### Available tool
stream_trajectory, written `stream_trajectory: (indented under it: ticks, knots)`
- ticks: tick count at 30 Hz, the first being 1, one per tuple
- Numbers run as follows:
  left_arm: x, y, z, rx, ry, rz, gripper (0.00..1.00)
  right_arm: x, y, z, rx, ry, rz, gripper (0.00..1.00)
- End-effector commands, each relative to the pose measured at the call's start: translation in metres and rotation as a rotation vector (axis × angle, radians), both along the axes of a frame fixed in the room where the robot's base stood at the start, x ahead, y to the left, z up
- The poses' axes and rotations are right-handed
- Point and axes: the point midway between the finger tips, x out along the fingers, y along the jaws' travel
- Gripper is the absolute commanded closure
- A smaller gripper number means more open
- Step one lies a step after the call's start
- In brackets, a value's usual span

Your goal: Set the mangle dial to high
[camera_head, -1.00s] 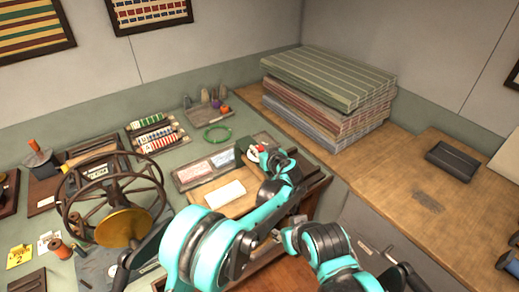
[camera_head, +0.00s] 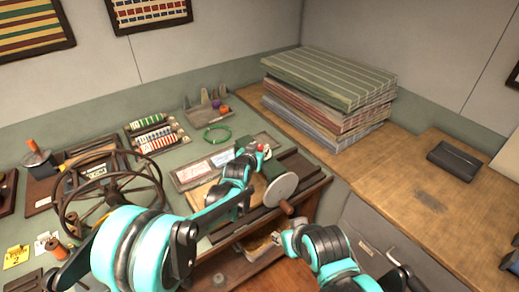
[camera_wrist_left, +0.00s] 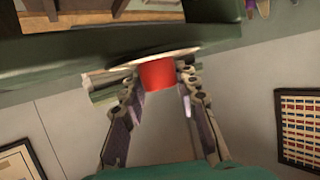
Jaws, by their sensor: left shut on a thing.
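The mangle dial shows in the left wrist view as a red knob (camera_wrist_left: 156,75) in front of a pale round plate (camera_wrist_left: 150,57). My left gripper (camera_wrist_left: 158,88) has one finger on each side of the red knob and is shut on it. In the head view the red knob (camera_head: 261,148) is a small spot at my left gripper (camera_head: 249,153), at the back of the bench. The dial's markings and pointer cannot be read. My right arm (camera_head: 322,246) is at the lower middle; its fingers are too unclear to judge.
A pale disc with a wooden handle (camera_head: 282,189) stands just right of my left forearm. A spoked wheel (camera_head: 112,188) is at the left. Folded cloths (camera_head: 330,85) are stacked behind. A dark tray (camera_head: 453,160) lies on the right counter, which has clear room.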

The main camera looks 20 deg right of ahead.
Motion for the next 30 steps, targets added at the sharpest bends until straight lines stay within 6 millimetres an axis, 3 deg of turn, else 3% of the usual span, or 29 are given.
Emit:
stream_trajectory:
  ticks: [14, 30]
  knots:
    - [0.0027, 0.0029, -0.0006, 0.000, 0.001, -0.309, 0.99, 0.0000, 0.0000, -0.0037, 0.000, 0.000, 0.000, 0.60]
    - [0.0022, 0.0016, -0.0008, 0.005, -0.001, -0.825, 0.99, 0.0000, 0.0000, 0.0014, 0.000, 0.000, 0.000, 0.60]
